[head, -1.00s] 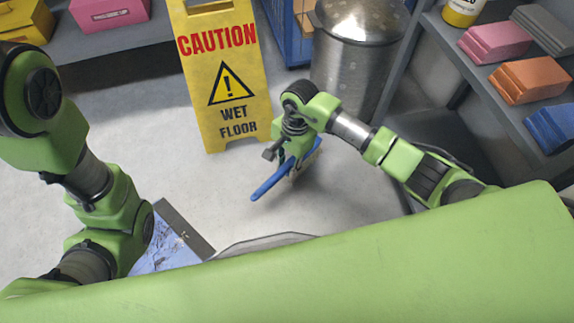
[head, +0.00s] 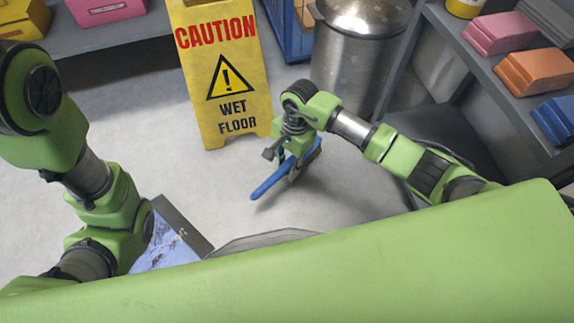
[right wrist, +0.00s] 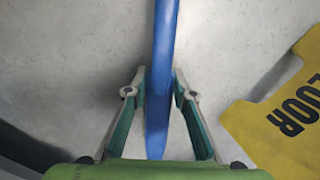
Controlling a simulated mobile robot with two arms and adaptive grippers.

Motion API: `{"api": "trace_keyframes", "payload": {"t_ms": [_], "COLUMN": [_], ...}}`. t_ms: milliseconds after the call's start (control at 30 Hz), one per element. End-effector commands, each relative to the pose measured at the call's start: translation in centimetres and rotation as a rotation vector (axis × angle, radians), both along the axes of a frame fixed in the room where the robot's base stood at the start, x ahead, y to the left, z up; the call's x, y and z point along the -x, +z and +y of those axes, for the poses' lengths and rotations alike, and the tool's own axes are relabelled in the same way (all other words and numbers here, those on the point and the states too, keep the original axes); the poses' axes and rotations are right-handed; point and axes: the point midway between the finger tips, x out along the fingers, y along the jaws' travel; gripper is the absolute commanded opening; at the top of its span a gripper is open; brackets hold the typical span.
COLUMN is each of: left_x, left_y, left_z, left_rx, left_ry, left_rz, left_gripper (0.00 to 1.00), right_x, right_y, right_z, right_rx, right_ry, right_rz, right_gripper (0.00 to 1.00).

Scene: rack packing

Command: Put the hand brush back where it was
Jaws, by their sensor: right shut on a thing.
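The hand brush (head: 268,184) is blue and long. It is in my right gripper (head: 294,162), in the middle of the head view, above the grey floor. The right wrist view shows the brush (right wrist: 164,48) running lengthwise between the two fingers of the gripper (right wrist: 160,90), which are closed on it from both sides. The brush's bristles are hard to make out. My left arm is at the left of the head view, and its gripper is not visible.
A yellow wet-floor sign (head: 224,75) stands just behind the brush. A metal bin (head: 356,60) stands behind my right arm. A shelf at the right holds pink (head: 497,34), orange (head: 536,73) and blue (head: 556,119) items. The floor (head: 150,120) left of the sign is clear.

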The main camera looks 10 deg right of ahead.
Motion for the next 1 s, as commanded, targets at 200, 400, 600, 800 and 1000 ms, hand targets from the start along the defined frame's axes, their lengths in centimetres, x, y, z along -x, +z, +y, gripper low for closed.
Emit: {"api": "trace_keyframes", "payload": {"t_ms": [200, 400, 600, 800, 1000], "left_x": [0.0, 0.0, -0.1, -0.2, -0.2], "left_y": [-0.4, -0.7, -0.7, -0.7, -0.7], "left_z": [0.0, 0.0, 0.0, 0.0, 0.0], "left_rx": [0.000, 0.000, 0.000, 0.001, 0.001], "left_ry": [0.000, 0.001, 0.001, 0.001, 0.001], "left_rz": [0.001, 0.001, 0.002, 0.006, 0.005], "left_gripper": [0.34, 0.34, 0.34, 0.34, 0.34], "right_x": [0.0, 0.0, 0.0, 0.0, -0.3], "right_y": [-0.5, -0.9, -0.8, -0.9, 0.8], "right_z": [0.0, 0.0, 0.0, 0.0, -0.3], "right_rx": [-0.001, 0.000, 0.000, 0.001, 0.002], "right_ry": [0.000, 0.000, 0.000, -0.001, -0.001], "right_rz": [-0.001, 0.000, 0.000, 0.001, -0.002], "right_gripper": [0.00, 0.00, 0.43, 0.43, 0.43]}}
